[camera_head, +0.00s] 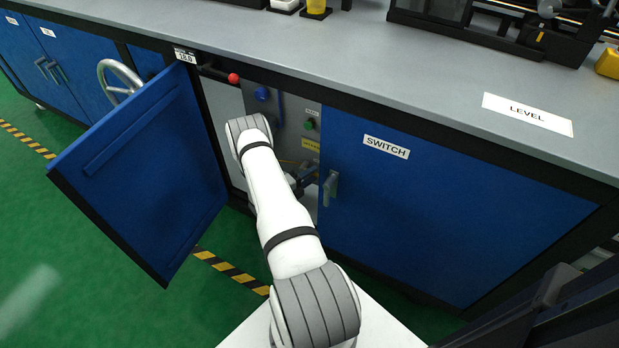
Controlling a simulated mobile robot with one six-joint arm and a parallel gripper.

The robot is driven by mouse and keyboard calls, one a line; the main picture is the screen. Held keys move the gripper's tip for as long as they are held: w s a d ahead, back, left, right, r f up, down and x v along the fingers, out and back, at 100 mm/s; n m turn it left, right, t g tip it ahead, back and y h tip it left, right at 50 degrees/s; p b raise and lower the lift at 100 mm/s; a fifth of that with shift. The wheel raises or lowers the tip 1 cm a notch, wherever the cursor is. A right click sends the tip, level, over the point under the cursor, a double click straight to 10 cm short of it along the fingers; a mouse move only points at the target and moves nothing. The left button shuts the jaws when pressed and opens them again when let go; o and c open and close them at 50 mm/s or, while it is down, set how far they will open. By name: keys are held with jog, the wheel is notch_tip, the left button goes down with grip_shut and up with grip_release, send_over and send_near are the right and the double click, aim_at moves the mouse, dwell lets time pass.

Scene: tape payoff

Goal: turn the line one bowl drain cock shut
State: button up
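An open cabinet with a grey inner panel (301,112) stands ahead under the bench. A blue round knob (262,93) and an upright blue bar (281,108) are at the panel's top. I cannot make out which part is the line one bowl drain cock; the lower cabinet is largely hidden behind my white arm. My gripper (307,178) shows only as small dark parts right of my arm's wrist, low in the cabinet opening. Its fingers are too small and covered to tell whether they are open or touch anything.
The blue door (140,185) hangs open at left. The closed SWITCH door (440,210) with its grey handle (331,186) bounds the opening at right. A red-ball lever (233,78) juts under the bench edge. A green button (309,125) is on the panel.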

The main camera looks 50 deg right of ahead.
jog(key=shift+d, duration=0.75)
jog(key=shift+s, duration=0.1)
grip_shut()
